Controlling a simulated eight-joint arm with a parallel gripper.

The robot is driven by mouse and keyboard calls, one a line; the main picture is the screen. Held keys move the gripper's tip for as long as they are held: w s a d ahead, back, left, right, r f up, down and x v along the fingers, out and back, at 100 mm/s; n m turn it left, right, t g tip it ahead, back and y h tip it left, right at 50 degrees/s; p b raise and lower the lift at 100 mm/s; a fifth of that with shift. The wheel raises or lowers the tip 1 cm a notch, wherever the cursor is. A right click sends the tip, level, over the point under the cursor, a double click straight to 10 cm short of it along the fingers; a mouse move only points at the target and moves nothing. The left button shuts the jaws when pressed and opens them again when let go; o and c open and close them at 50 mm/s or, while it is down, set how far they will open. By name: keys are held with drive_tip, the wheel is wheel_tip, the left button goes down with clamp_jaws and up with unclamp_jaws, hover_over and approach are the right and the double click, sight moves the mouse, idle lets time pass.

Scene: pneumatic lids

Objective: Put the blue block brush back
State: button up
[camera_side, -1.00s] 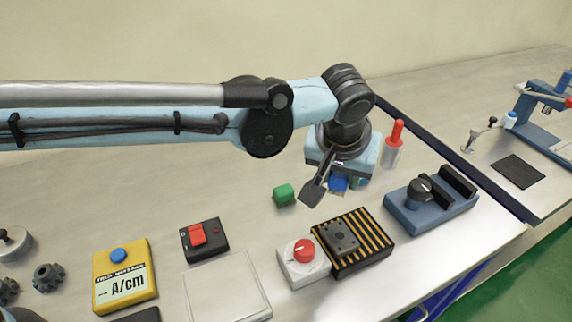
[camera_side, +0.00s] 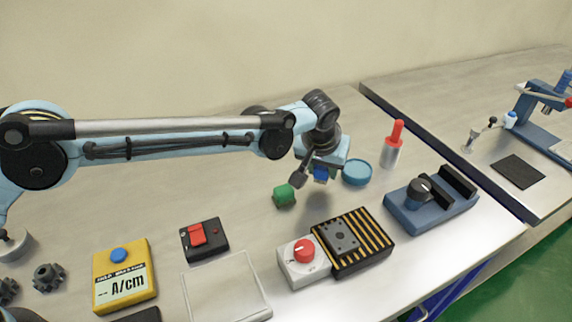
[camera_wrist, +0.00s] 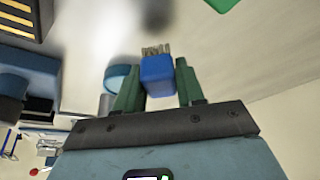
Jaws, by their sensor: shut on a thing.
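The blue block brush (camera_side: 321,174) is in my gripper (camera_side: 311,180), just left of a round blue dish (camera_side: 357,171) in the side view. In the wrist view the brush (camera_wrist: 158,76) is a blue block with short grey bristles pointing away from the palm. The two green fingers of my gripper (camera_wrist: 157,82) are shut on its sides. The brush appears held above the table, clear of the dish, but its exact height is hard to tell.
A green block (camera_side: 284,196) sits left of the brush. A red-topped bottle (camera_side: 393,146) stands right of the dish. In front are a white box with a red knob (camera_side: 303,262), a striped black block (camera_side: 352,244) and a blue clamp fixture (camera_side: 430,203).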

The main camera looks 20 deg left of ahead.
drive_tip(key=shift+f, duration=1.3)
drive_tip(key=shift+f, duration=0.1)
drive_tip(key=o, duration=1)
